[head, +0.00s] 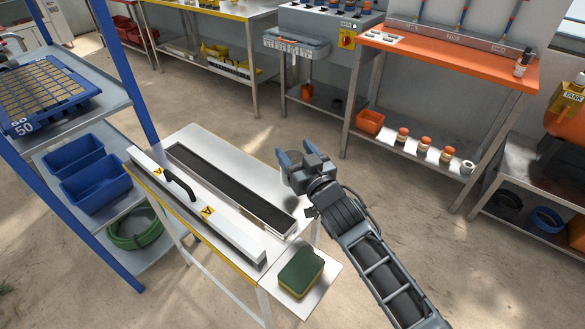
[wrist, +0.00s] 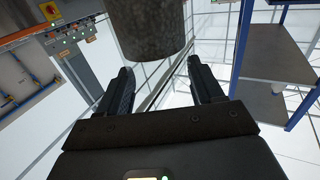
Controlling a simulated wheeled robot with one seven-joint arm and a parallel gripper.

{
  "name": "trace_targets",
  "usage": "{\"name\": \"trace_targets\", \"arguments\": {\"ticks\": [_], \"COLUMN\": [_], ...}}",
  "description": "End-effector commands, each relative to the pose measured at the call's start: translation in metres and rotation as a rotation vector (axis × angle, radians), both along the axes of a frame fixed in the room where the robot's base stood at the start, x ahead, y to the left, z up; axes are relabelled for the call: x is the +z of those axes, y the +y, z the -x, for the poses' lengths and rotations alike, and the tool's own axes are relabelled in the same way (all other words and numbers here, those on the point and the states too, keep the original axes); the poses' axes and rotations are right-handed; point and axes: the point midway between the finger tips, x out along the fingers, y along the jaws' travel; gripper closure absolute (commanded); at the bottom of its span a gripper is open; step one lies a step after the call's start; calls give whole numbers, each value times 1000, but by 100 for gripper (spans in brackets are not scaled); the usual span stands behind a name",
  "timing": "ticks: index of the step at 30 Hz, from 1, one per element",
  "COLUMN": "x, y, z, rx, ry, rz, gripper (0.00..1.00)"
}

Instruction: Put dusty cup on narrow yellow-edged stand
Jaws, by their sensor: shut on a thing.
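The dusty cup is a dark grey, speckled cylinder at the top of the wrist view (wrist: 150,30). In the head view a small grey part of it (head: 296,157) shows between my fingers; the rest is hidden. My gripper (head: 296,152) is shut on it and holds it above the right back end of the narrow yellow-edged stand (head: 232,153). I cannot tell how far the cup is above the top. In the wrist view my gripper's two dark fingers (wrist: 158,78) stand on either side below the cup.
A white seeder bar with a black handle (head: 180,186) and a long black channel (head: 225,187) fill much of the stand's top. A green-yellow sponge (head: 301,272) lies on its side shelf. A blue rack (head: 125,70) is left, an orange bench (head: 450,62) back right.

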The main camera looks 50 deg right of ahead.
Motion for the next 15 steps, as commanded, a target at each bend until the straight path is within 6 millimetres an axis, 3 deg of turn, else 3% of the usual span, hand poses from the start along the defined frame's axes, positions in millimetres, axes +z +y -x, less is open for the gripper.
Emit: {"name": "trace_targets", "arguments": {"ticks": [6, 15], "x": [-10, -44], "y": [0, 0], "z": [-10, -10], "rx": [-1, -2], "ry": [0, 0], "rz": [1, 1], "gripper": [87, 87]}}
